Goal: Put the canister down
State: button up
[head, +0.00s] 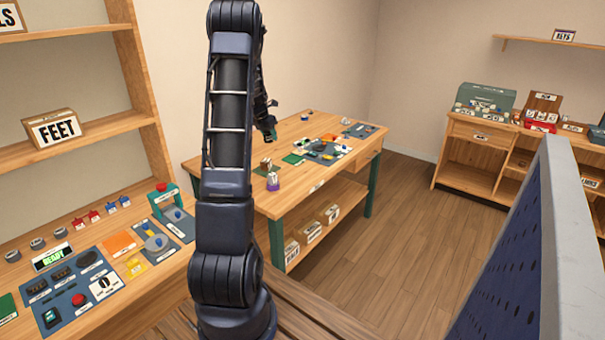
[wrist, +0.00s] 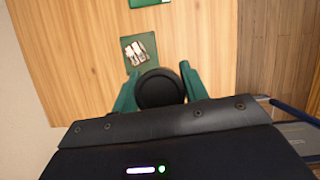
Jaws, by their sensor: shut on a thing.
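My gripper (wrist: 160,84) shows in the wrist view, its two green fingers on either side of a dark round top, which I take to be the canister (wrist: 160,91). The fingers are shut on it. The canister's sides and base are hidden below its top, so I cannot tell how high it is above the wooden table (wrist: 80,62). In the head view my gripper (head: 268,132) is partly hidden by my arm, over the far left part of the table (head: 322,188). I cannot make out the canister there.
A green mat (wrist: 127,62) with small pale items lies just ahead of the canister in the wrist view. A purple-based container (head: 273,182) stands near the table's front edge. Panels and small parts (head: 325,150) fill the table's middle. A control bench (head: 150,300) is at left.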

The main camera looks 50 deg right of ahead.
jog(key=s+d+m+g, duration=0.1)
jog(key=s+d+m, duration=0.2)
jog(key=s+d, duration=1)
jog(key=f, duration=0.6)
jog(key=d+f, duration=0.1)
jog(key=f, duration=1.3)
jog(key=shift+w+d, duration=0.25)
jog(key=shift+d, duration=0.1)
jog(key=shift+f, duration=0.1)
jog(key=o, duration=1)
jog(key=v, duration=1.2)
jog(key=shift+w+r, duration=0.2)
jog(key=shift+r, duration=0.05)
